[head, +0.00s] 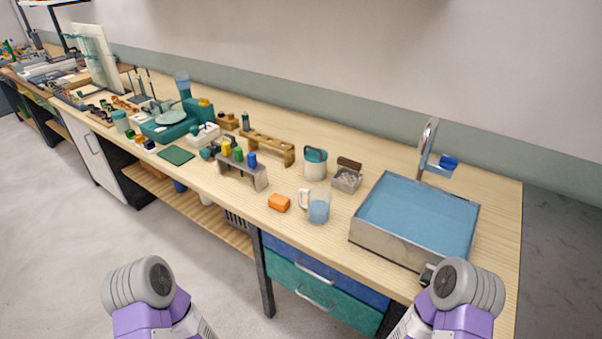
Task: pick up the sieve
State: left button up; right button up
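The likely sieve is a small grey mesh-like basket (346,180) with a brown upright handle or back (349,163). It stands on the wooden bench, just left of the water-filled sink basin, and looks upright and unobstructed. Its mesh is too small to make out clearly.
A metal basin (385,240) of blue water with a tap (428,145) stands right of the basket. A white jar with a teal lid (315,163), a jug (318,206) and an orange block (279,202) are close by. Racks (268,149) and bottles crowd the left.

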aim_at(347, 179)
jog(key=u, duration=1.45)
jog(key=i, duration=1.85)
jog(key=z, duration=3.3)
